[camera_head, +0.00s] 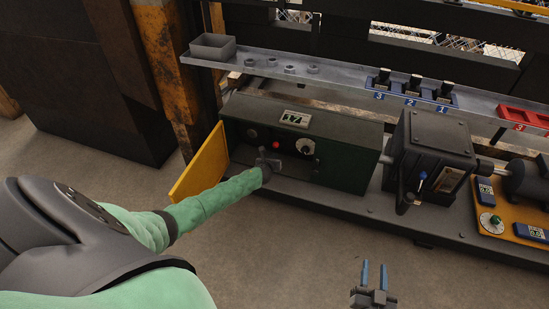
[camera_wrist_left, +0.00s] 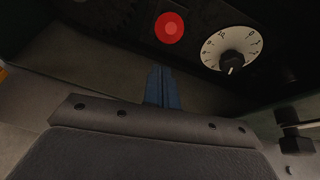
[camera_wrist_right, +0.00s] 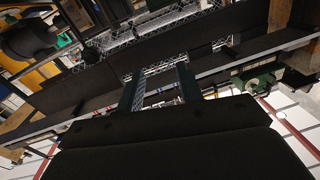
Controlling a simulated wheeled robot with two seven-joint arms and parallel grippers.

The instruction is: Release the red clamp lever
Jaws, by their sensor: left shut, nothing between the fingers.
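No red clamp lever can be made out in any view. My left gripper (camera_head: 272,166) is at the front of the dark green machine housing (camera_head: 340,165), just below a red button (camera_head: 276,144). In the left wrist view its blue fingers (camera_wrist_left: 160,84) are shut together and empty, with the red button (camera_wrist_left: 169,27) and a numbered dial (camera_wrist_left: 229,49) above them. My right gripper (camera_head: 374,275) is open and empty over the floor, low in the head view. Its spread fingers (camera_wrist_right: 160,88) also show in the right wrist view.
A dark gearbox (camera_head: 432,150) with a blue-tipped lever (camera_head: 422,177) stands right of the housing. A yellow panel (camera_head: 201,165) stands open at its left. A grey shelf (camera_head: 340,77) runs behind, with a red holder (camera_head: 524,119) at right. The floor in front is clear.

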